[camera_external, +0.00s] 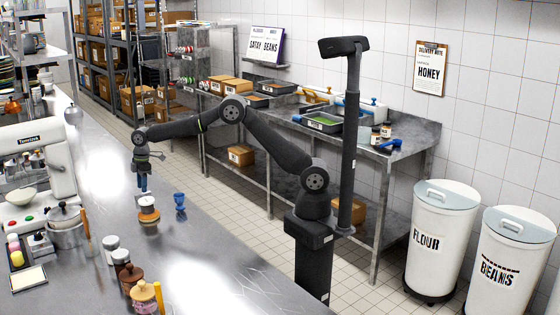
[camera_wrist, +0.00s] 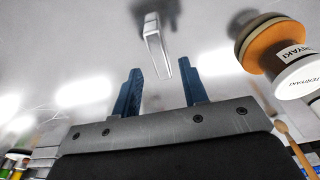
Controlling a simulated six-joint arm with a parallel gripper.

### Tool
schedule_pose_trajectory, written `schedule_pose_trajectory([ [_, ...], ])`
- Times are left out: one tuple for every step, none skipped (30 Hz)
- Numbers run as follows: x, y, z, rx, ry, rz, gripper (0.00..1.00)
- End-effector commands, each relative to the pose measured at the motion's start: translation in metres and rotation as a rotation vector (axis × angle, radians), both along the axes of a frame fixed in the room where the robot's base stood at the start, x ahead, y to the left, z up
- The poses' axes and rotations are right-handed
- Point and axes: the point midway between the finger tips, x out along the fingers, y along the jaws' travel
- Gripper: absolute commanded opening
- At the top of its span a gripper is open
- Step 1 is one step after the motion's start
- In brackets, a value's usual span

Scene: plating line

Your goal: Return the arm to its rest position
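My gripper (camera_external: 143,186) hangs over the steel counter, at the end of my outstretched arm. In the wrist view its two blue fingers (camera_wrist: 158,92) stand apart with a gap between them and hold nothing. A round container with an orange band and a white label (camera_external: 148,208) stands on the counter just below and right of the gripper. In the wrist view a container labelled TERIYAKI (camera_wrist: 275,50) is at the upper right, clear of the fingers. A silvery bar-like thing (camera_wrist: 155,45) shows beyond the gap; I cannot tell what it is.
Jars (camera_external: 144,296), a pot (camera_external: 65,232) and a white machine (camera_external: 38,165) crowd the counter's left side. A back table (camera_external: 408,150) holds trays and bottles. FLOUR (camera_external: 428,238) and BEANS (camera_external: 500,268) bins stand at right.

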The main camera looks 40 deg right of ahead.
Motion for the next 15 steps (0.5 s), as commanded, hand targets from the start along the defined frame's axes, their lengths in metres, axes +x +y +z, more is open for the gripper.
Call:
schedule_pose_trajectory([
  [0.003,-0.007,0.008,0.0,-0.001,-0.003,0.4],
  [0.005,-0.012,0.01,-0.001,0.0,-0.003,0.4],
  [0.007,-0.019,0.014,-0.001,0.0,-0.004,0.4],
  [0.009,-0.024,0.018,0.0,-0.001,-0.004,0.4],
  [0.01,-0.029,0.021,-0.001,0.0,-0.003,0.4],
  [0.012,-0.036,0.025,-0.001,0.0,-0.002,0.4],
  [0.014,-0.04,0.028,0.0,-0.001,-0.003,0.4],
  [0.016,-0.046,0.031,0.0,-0.001,-0.004,0.4],
  [0.018,-0.052,0.035,-0.001,0.0,-0.003,0.4],
  [0.02,-0.057,0.038,-0.001,-0.001,-0.002,0.4],
  [0.021,-0.062,0.041,0.0,-0.001,-0.003,0.4],
  [0.024,-0.068,0.045,-0.001,0.0,-0.004,0.4],
  [0.025,-0.073,0.048,-0.001,0.0,-0.003,0.4],
  [0.027,-0.078,0.052,-0.001,0.0,-0.002,0.4],
  [0.029,-0.085,0.055,-0.001,0.0,-0.003,0.4],
])
